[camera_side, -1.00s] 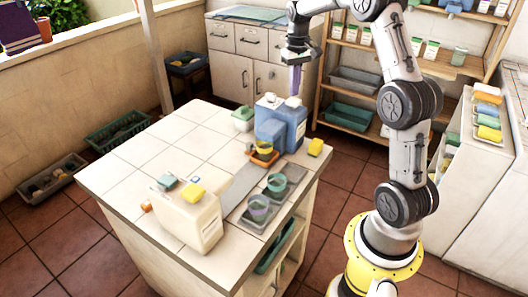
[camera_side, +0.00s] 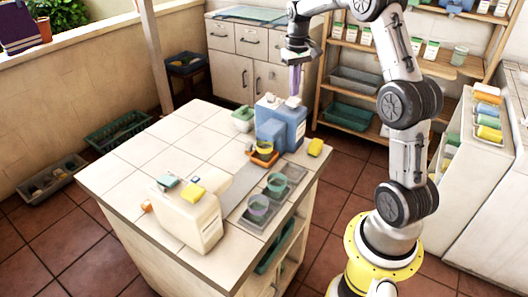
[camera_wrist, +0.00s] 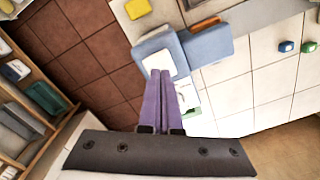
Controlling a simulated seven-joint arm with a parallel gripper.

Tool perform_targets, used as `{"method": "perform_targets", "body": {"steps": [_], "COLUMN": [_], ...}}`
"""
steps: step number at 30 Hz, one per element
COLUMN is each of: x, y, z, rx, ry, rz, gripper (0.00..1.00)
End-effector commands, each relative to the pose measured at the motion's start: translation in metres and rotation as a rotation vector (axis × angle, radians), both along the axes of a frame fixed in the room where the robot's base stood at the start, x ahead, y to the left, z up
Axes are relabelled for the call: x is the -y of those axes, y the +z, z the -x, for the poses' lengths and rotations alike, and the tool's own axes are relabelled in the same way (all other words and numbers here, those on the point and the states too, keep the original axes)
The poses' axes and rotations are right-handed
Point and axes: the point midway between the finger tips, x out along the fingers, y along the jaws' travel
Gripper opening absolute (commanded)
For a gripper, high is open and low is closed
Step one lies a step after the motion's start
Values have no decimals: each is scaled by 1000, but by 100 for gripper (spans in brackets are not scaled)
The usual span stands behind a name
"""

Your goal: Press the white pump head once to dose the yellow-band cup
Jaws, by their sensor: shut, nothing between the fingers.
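The white pump head (camera_side: 293,102) sits on top of the blue container (camera_side: 290,128) at the back right of the tiled island. In the wrist view the pump head (camera_wrist: 163,52) shows as a pale square beside the blue container top (camera_wrist: 210,44). My gripper (camera_side: 295,92) points down just above the pump head, its purple fingers closed together and empty. In the wrist view the fingertips (camera_wrist: 163,74) overlap the pump head's edge; I cannot tell if they touch it.
A large cream container (camera_side: 190,218) stands at the front. A yellow sponge (camera_side: 316,147) lies right of the blue container.

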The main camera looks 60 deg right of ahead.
Motion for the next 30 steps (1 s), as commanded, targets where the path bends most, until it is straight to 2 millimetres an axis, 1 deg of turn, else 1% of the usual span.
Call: {"method": "perform_targets", "body": {"steps": [8, 30], "x": [0, 0], "y": [-2, -26], "z": [0, 0], "rx": [-1, -2], "ry": [0, 0], "rz": [0, -1], "gripper": [0, 0]}}
